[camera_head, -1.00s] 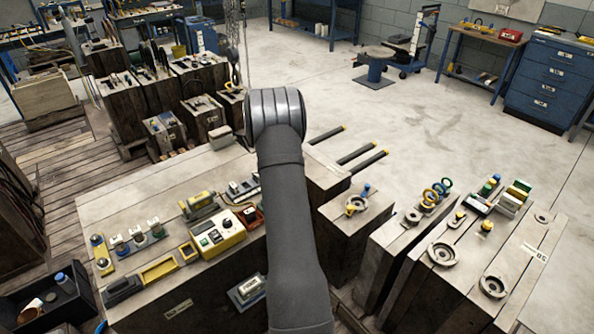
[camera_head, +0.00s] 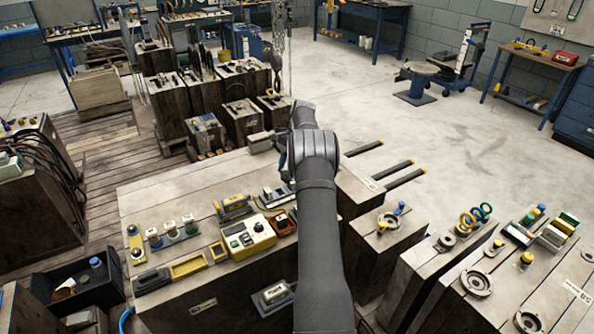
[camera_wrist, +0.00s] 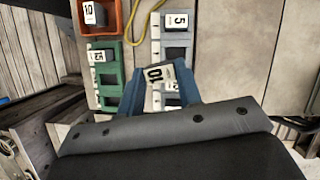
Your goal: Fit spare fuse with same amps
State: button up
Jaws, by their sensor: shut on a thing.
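My gripper (camera_wrist: 158,92) shows its two blue fingers in the wrist view, shut on a pale fuse marked 10 (camera_wrist: 158,74). The held fuse is over or close to the lower part of a grey-white fuse holder (camera_wrist: 178,53); I cannot tell whether it touches. A fuse marked 5 (camera_wrist: 179,21) sits at that holder's upper end. To the left, a green holder (camera_wrist: 111,82) carries a fuse marked 15 (camera_wrist: 97,57). An orange-red tray (camera_wrist: 115,14) holds another fuse marked 10 (camera_wrist: 89,13). In the head view my arm hides the gripper's fingers and the held fuse.
A yellow control box (camera_head: 249,236) and the tray stand on the wooden bench (camera_head: 170,196). Knobbed pieces (camera_head: 172,229) line its left side. Wooden blocks with rings and fittings (camera_head: 476,284) stand at right. A yellow cord (camera_wrist: 144,25) runs between the holders.

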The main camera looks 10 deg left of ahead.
jog(key=shift+a+f+m+t+y, duration=0.15)
jog(key=shift+a+f+m, duration=0.3)
jog(key=shift+f, duration=0.45)
jog(key=shift+a+f+m+t+y, duration=0.1)
jog(key=shift+a+f+m, duration=0.25)
jog(key=shift+f, duration=0.55)
jog(key=shift+a+f+m+t+y, duration=0.15)
jog(key=shift+a+f+m, duration=0.3)
jog(key=shift+f, duration=0.45)
jog(key=shift+d+f, duration=0.1)
jog(key=shift+f, duration=0.85)
jog(key=o, duration=1)
jog(key=shift+o, duration=0.2)
jog(key=shift+r, duration=0.1)
notch_tip(320, 180, up, 7)
jog(key=shift+r, duration=0.15)
dwell(0.3)
dwell(0.4)
jog(key=shift+f, duration=3.75)
